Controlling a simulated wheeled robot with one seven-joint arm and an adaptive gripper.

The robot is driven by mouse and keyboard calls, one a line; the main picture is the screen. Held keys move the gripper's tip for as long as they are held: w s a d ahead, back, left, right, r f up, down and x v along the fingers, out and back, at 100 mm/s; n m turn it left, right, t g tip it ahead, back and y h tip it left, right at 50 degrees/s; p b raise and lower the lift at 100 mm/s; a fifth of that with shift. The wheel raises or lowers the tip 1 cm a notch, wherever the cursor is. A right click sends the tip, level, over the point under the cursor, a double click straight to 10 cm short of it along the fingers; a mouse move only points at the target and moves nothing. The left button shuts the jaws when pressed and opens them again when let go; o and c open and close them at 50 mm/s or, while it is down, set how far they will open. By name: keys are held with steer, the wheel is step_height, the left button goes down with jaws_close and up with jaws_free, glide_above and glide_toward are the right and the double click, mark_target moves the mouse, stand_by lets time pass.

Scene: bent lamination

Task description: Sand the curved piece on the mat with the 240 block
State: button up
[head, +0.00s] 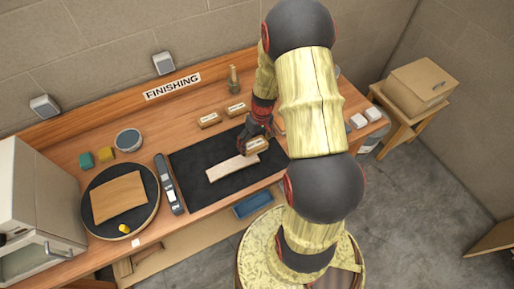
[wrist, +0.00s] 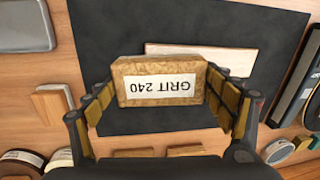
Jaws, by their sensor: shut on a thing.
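My gripper (head: 258,138) is shut on a tan block, the 240 block (wrist: 160,82), over the black mat (head: 188,165). In the wrist view its label reads GRIT 240, upside down, and a finger presses each side. A pale wooden piece (head: 228,168) lies on the mat, just left of and in front of the held block in the head view. It also shows in the wrist view (wrist: 215,55), partly hidden behind the block. Its bend is hard to make out. I cannot tell whether the block touches it.
A round dark board (head: 92,222) left of the mat bears a broad, curved-edged wooden panel (head: 118,197). A long dark tool (head: 168,184) lies between board and mat. Other tan blocks (head: 209,120) sit behind the mat. A blue tray (head: 253,204) is below the front edge.

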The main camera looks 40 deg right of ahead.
steer(key=shift+a+r+p, duration=0.1)
steer(key=shift+r+p, duration=0.55)
steer(key=shift+r, duration=0.9)
steer(key=shift+w+f, duration=0.1)
steer(key=shift+a, duration=0.15)
steer(key=w+a+h+p, duration=0.1)
steer(key=a+p, duration=0.1)
steer(key=a, duration=0.4)
steer(key=shift+w+a+f+h, duration=0.2)
steer(key=shift+w+f+h, duration=0.05)
steer(key=shift+w+h, duration=0.05)
